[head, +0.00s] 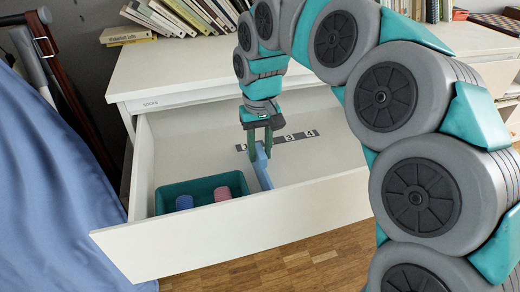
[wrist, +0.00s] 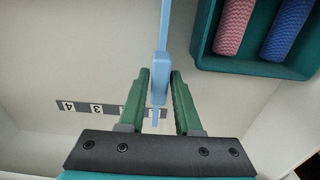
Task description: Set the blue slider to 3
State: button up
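The blue slider (head: 262,168) is a thin upright light-blue divider inside the open white drawer. In the wrist view its blue grip (wrist: 160,80) lies between the two green fingers. My gripper (head: 261,148) points down over the slider, one finger on each side of it. In the wrist view my gripper (wrist: 160,74) has its fingertips very close to the grip; I cannot tell if they touch it. The number strip (head: 301,136) lies on the drawer floor, with 3 and 4 readable to the right of the slider. The lower numbers are partly hidden by finger and slider.
A teal tray (head: 163,194) in the drawer's front left holds a blue roll (head: 184,202) and a pink roll (head: 222,194). The drawer's front wall (head: 240,228) stands nearest. Drawer floor is clear to the right of the slider. Books (head: 185,14) stand on the cabinet top.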

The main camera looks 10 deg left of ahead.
grip_shut()
dwell(1.0)
